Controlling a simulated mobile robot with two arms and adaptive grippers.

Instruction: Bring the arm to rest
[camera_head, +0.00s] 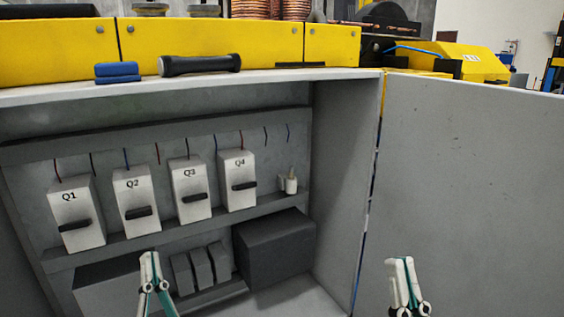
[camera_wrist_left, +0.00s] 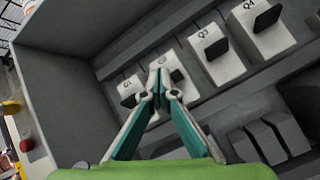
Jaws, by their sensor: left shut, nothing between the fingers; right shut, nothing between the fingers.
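My left gripper (camera_head: 150,262) is shut and empty, in front of the open cabinet's lower part in the head view. In the left wrist view its fingertips (camera_wrist_left: 160,72) meet in front of the breakers Q1 and Q2, partly hiding Q2. My right gripper (camera_head: 400,266) is shut and empty, at the lower right in front of the grey cabinet door (camera_head: 470,180). The white breakers Q1 (camera_head: 77,212), Q2 (camera_head: 135,192), Q3 (camera_head: 190,188) and Q4 (camera_head: 238,180) stand in a row on the cabinet shelf, each with a black lever.
A dark grey box (camera_head: 274,248) and several grey modules (camera_head: 201,268) sit on the lower level. Cabinet walls and the door flank the grippers.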

